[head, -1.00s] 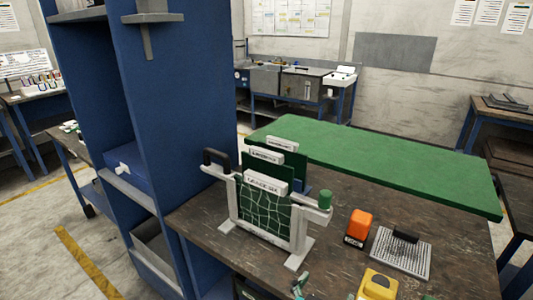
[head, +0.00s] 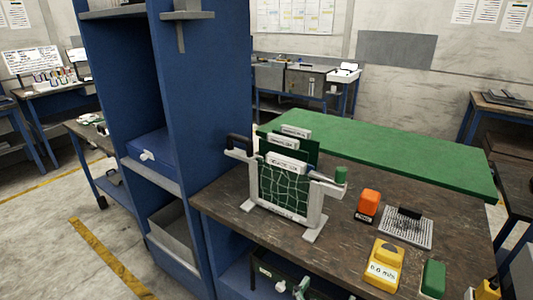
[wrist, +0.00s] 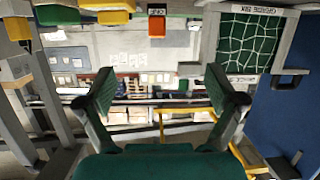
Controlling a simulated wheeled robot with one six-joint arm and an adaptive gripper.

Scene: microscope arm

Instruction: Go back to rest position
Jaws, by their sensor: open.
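My gripper (wrist: 162,92) is in the wrist view, its two dark fingers with green pads spread wide apart. Nothing is between the pads; only the distant room shows there. The wrist picture appears upside down, with bench objects along its top edge. In the head view, small green and pale parts (head: 300,288) show at the bottom, by the bench's front edge; I cannot tell whether they belong to my gripper.
The bench (head: 348,240) holds a grey rack (head: 316,212) with green mesh panels, an orange block (head: 368,203), a grey grid plate (head: 405,232), a yellow box (head: 383,268) and a green block (head: 433,278). A tall blue shelf (head: 205,120) stands left. Floor (head: 45,245) is clear farther left.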

